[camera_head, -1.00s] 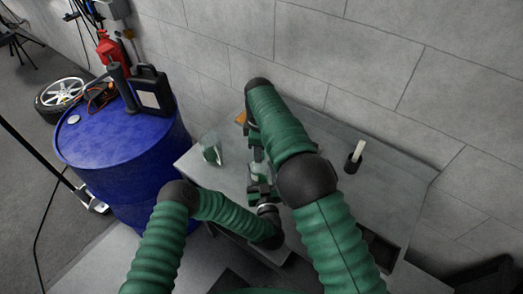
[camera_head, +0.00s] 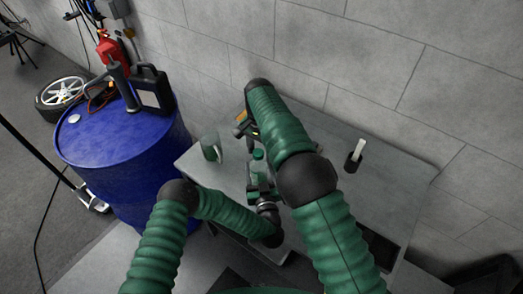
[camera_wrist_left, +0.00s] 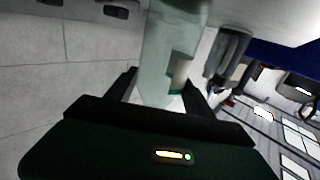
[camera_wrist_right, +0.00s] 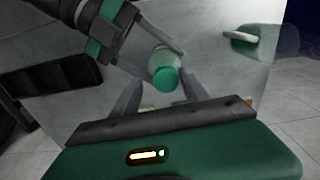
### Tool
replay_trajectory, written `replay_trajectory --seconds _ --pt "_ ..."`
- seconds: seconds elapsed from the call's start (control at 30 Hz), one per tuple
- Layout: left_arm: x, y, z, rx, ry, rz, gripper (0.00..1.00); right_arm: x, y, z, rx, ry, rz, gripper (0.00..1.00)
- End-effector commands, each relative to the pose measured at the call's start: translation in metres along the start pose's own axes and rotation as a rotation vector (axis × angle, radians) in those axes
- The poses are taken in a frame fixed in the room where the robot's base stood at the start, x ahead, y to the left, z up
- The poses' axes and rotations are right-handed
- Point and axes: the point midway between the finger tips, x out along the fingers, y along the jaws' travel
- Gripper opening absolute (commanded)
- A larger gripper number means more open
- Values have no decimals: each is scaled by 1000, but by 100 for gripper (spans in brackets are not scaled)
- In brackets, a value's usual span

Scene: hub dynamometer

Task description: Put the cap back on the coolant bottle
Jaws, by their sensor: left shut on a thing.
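The coolant bottle (camera_head: 257,167) stands on the grey table with its green cap (camera_head: 258,154) at its top. In the right wrist view the cap (camera_wrist_right: 166,79) faces me and covers the bottle's mouth; how tightly it sits cannot be told. My left gripper (camera_head: 260,190) is shut on the bottle's body; in the left wrist view the pale bottle (camera_wrist_left: 168,55) rises between its fingers. My right gripper (camera_wrist_right: 158,98) is open, above and apart from the cap, its fingers spread to either side of it in the wrist view. My right arm hides part of the table.
A grey-green mug (camera_head: 211,147) stands left of the bottle. A dark holder (camera_head: 353,162) with a pale item stands at the right of the table. An orange item (camera_head: 241,117) is partly hidden behind my right arm. A blue drum (camera_head: 120,150) stands left, the block wall behind.

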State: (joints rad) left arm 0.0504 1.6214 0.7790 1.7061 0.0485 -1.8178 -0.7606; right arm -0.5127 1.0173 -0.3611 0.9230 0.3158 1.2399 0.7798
Motion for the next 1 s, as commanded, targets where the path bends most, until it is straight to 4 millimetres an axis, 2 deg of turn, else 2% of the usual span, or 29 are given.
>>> replay_trajectory --seconds 0.3,0.43,0.8,1.0 --pt "-1 1 1 1 -2 4 0 -2 -2 0 -2 4 -5 57" --pt "-2 1 1 1 -3 5 0 -12 -2 -1 -2 5 -8 57" --pt "-2 2 1 1 -3 7 0 -94 1 0 -1 6 -10 57" --pt "-2 2 1 1 -3 7 0 -118 3 1 -1 4 -7 57"
